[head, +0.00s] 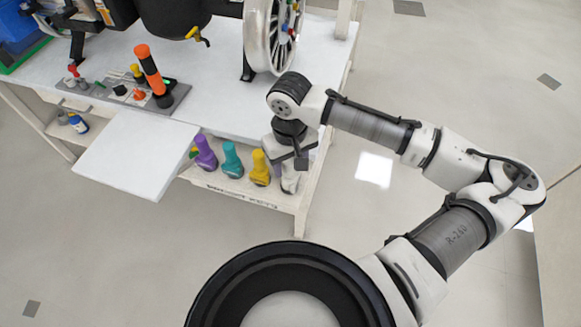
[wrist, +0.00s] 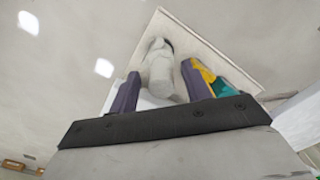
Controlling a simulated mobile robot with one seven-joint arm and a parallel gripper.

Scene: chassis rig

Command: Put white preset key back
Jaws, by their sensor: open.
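The white preset key (head: 290,184) stands at the right end of a row of keys on the low shelf under the worktable, partly hidden by my gripper (head: 291,160). In the wrist view the white key (wrist: 160,75) lies between the two dark fingers of my gripper (wrist: 161,68). The fingers are apart, one on each side of the key. I cannot tell whether either finger touches it. The yellow key (head: 260,168) stands just left of it, with the teal key (head: 232,160) and the purple key (head: 205,153) further left.
The white tabletop (head: 225,105) extends above the shelf, with a hinged white flap (head: 135,155) sloping at its front left. A control panel (head: 130,95) with an orange lever (head: 150,70) sits on the table. A spoked wheel (head: 272,35) stands behind. Open floor lies to the right.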

